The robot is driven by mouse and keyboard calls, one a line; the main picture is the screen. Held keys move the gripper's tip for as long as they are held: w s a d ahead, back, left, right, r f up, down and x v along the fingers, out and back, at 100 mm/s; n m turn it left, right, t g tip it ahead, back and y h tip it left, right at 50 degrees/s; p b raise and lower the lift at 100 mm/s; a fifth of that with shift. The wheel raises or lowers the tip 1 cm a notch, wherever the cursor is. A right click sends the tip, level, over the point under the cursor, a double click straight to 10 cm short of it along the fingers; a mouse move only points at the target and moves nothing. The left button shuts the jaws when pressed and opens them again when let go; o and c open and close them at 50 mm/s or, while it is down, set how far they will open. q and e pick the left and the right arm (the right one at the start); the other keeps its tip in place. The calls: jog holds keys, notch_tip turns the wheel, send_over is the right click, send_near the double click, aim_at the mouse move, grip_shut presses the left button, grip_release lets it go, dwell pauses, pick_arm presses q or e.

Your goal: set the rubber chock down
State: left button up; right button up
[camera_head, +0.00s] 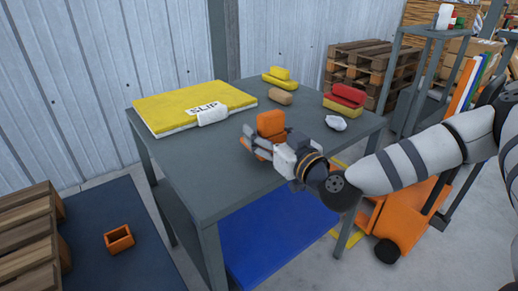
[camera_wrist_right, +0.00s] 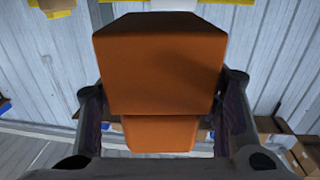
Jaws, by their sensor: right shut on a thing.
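The orange rubber chock (camera_head: 271,124) is a stepped block held over the front right part of the grey table (camera_head: 215,175). My right gripper (camera_head: 257,143) reaches in from the right and is shut on it. In the right wrist view the chock (camera_wrist_right: 160,62) fills the middle, with a finger on each side. Whether its underside touches the tabletop cannot be told. My left gripper is in neither view.
A yellow block (camera_head: 279,76), a tan block (camera_head: 280,97), a red and yellow block (camera_head: 345,97) and a crumpled white piece (camera_head: 336,123) stand behind. The front tabletop is clear.

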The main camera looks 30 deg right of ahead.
jog(key=shift+w+a+f, duration=0.1)
jog(key=shift+w+f, duration=0.05)
jog(key=shift+f, duration=0.6)
jog(key=shift+w+a+f, duration=0.1)
jog(key=shift+w+f, duration=0.05)
jog(key=shift+f, duration=0.55)
jog(key=shift+f+b, duration=0.15)
jog(key=shift+b, duration=0.15)
jog(key=o, duration=1.4)
